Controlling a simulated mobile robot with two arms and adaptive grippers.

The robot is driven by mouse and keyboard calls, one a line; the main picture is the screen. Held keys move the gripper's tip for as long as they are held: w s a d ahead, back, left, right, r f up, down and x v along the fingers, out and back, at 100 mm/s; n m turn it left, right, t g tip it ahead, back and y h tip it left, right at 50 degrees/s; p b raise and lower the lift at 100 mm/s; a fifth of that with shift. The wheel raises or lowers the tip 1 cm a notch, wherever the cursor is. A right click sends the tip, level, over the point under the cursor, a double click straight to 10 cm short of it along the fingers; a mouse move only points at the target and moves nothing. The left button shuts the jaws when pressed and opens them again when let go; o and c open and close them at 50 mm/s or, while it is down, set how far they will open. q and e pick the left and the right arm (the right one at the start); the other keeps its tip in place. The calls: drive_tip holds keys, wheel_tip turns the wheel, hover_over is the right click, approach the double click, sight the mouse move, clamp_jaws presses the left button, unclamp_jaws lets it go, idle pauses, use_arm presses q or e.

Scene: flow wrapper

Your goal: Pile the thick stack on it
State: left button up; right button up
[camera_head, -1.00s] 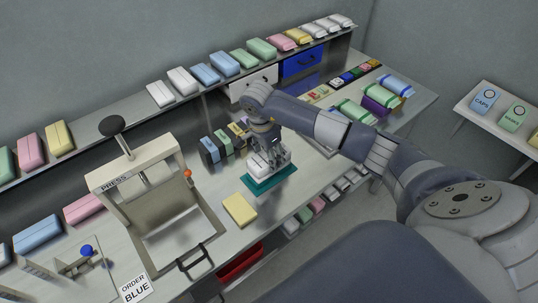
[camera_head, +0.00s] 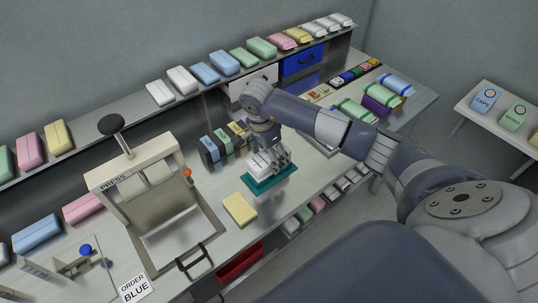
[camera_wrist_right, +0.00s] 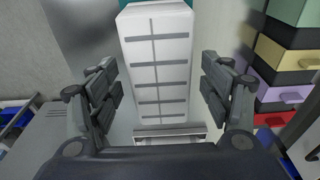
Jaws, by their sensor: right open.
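A white stack (camera_head: 259,164) with grey lines stands on a teal mat (camera_head: 262,186) on the bench. It also shows in the right wrist view (camera_wrist_right: 158,65), lying between the fingers. My right gripper (camera_head: 272,158) is over the stack, and its open fingers (camera_wrist_right: 160,92) stand on both sides of it with visible gaps. The fingers partly hide the stack in the head view. A flat yellow block (camera_head: 240,209) lies on the bench to the left of the mat. My left gripper is not in view.
A press (camera_head: 150,190) with a black knob stands to the left, beside an "ORDER BLUE" card (camera_head: 135,288). Several coloured packs (camera_head: 222,142) stand behind the mat. A shelf (camera_head: 130,115) with wrapped packs runs along the back. Bare bench lies around the yellow block.

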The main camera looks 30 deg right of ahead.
wheel_tip(320, 180, up, 12)
drive_tip(key=a, duration=0.1)
drive_tip(key=shift+a+f, duration=0.25)
drive_tip(key=shift+a, duration=0.05)
drive_tip(key=shift+s, duration=0.1)
